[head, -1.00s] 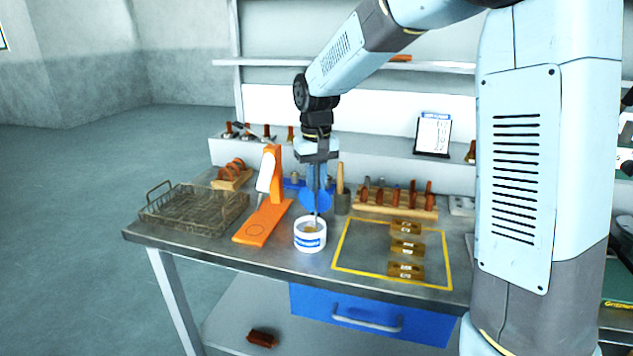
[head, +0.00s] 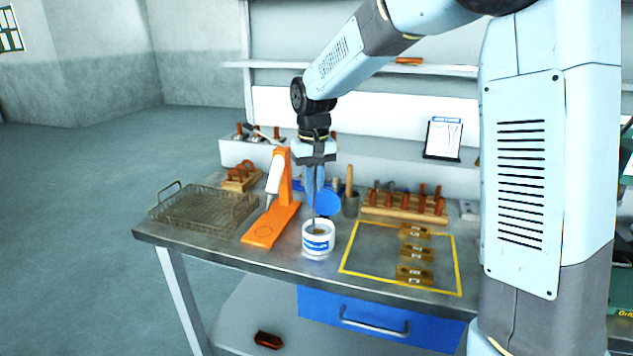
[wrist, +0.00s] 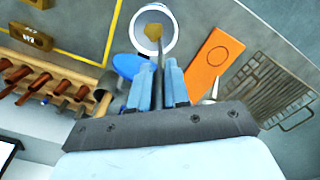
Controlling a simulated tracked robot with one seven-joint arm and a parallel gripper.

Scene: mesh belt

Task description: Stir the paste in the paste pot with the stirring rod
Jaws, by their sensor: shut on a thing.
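The paste pot (head: 318,241) is a white tub with a blue label on the metal bench, between the orange stand and the yellow-outlined area. My gripper (head: 316,190) is above it, pointing down, shut on the thin grey stirring rod (head: 314,214). The rod's lower end reaches inside the pot's rim. In the wrist view the pot (wrist: 170,48) lies beyond the fingertips, and the rod (wrist: 160,65) runs from between the fingers into it. Yellow-brown paste (wrist: 153,32) shows at the rod's end. How deep the tip sits is hidden.
An orange stand (head: 262,228) is close on the pot's left, with a wire basket (head: 205,209) beyond. A blue round thing (head: 328,202) and a grey holder (head: 350,204) stand behind. Brown labelled blocks (head: 415,275) lie within yellow lines at right. A wooden rack (head: 400,207) stands behind them.

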